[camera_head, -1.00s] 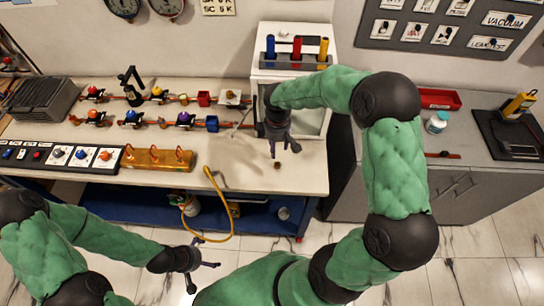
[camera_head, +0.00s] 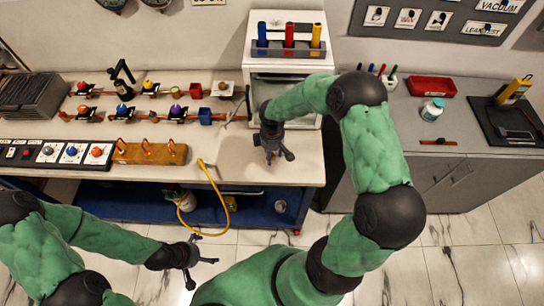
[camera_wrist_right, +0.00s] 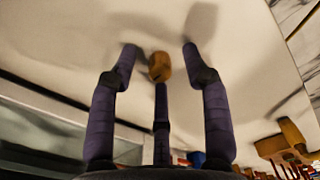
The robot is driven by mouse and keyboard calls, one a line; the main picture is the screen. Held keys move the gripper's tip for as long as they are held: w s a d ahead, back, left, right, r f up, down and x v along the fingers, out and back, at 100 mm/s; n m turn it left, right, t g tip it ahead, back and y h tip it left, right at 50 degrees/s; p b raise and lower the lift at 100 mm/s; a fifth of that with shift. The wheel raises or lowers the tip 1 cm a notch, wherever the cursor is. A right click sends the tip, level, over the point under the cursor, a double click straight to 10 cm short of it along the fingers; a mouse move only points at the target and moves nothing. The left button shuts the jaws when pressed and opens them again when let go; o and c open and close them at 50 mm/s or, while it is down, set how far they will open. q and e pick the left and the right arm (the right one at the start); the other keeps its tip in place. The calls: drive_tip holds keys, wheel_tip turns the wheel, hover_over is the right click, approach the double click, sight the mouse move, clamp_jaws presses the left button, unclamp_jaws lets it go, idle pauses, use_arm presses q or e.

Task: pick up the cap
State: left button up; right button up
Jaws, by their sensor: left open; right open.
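The cap (camera_wrist_right: 160,67) is a small brown-orange piece on the pale bench top in the right wrist view. It sits between the spread fingertips of my right gripper, just past the tip of the middle finger. I cannot tell whether that finger touches it. In the head view the right gripper (camera_head: 274,157) is open, pointing down over the front right part of the bench (camera_head: 235,172), and it hides the cap. My left gripper (camera_head: 203,262) is open and empty, low in front of the bench and away from the cap.
A copper-coloured block with posts (camera_head: 150,153) and a yellow hose (camera_head: 213,180) lie left of the right gripper. Behind it stands a white cabinet (camera_head: 290,66) with blue, red and yellow cylinders on top. A grey counter (camera_head: 400,120) is to the right, beyond a gap.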

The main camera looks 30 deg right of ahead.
clamp_jaws()
drive_tip(key=shift+r, duration=0.2)
